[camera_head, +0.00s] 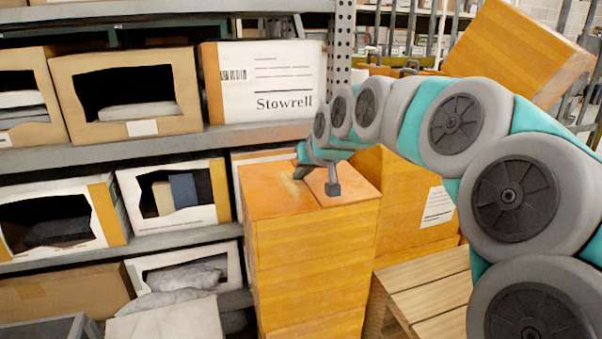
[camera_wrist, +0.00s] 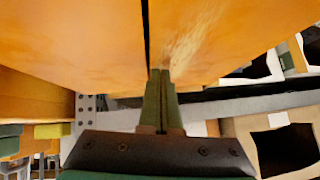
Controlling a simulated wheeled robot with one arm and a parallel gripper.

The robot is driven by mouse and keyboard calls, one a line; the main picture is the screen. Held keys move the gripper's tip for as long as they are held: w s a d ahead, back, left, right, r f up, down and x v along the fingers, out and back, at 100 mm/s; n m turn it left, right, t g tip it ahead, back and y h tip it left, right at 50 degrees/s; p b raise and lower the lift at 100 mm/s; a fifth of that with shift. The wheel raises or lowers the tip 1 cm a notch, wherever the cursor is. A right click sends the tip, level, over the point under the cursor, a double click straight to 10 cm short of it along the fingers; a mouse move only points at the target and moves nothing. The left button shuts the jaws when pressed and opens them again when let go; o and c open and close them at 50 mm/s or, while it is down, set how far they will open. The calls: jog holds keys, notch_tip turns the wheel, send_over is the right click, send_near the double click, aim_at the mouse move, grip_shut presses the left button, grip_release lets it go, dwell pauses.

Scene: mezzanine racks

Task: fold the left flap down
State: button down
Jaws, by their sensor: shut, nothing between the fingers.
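The tall orange box (camera_head: 312,258) stands in the middle of the head view. Its left flap (camera_head: 268,195), with a pale scuff, and its right flap (camera_head: 352,178) look flat on top, with a thin dark seam between them. In the wrist view the scuffed left flap (camera_wrist: 225,35) is on the right, and the other flap (camera_wrist: 75,40) on the left. My gripper (camera_wrist: 160,72) is shut and empty, its green fingertips at the seam; I cannot tell whether they touch. In the head view my arm hides part of the box top.
Grey shelves (camera_head: 155,150) with open cartons stand on the left. A white Stowrell box (camera_head: 268,85) sits behind the orange box. Another orange box (camera_head: 405,215) and a wooden pallet (camera_head: 430,290) are close on the right. A tilted orange box (camera_head: 520,55) is at upper right.

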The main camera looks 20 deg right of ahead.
notch_tip(320, 180, up, 5)
jog(key=shift+f+p, duration=0.1)
jog(key=shift+p, duration=0.65)
jog(key=b+v, duration=0.1)
jog(key=v, duration=0.8)
jog(key=s+a+f+n+g, duration=0.2)
jog(key=s+a+f+g, duration=0.3)
jog(key=s+a+f, duration=0.75)
jog(key=s+a+f+g, duration=0.1)
jog(key=s+f+g, duration=0.5)
jog(key=s+f, duration=1.1)
jog(key=s, duration=0.3)
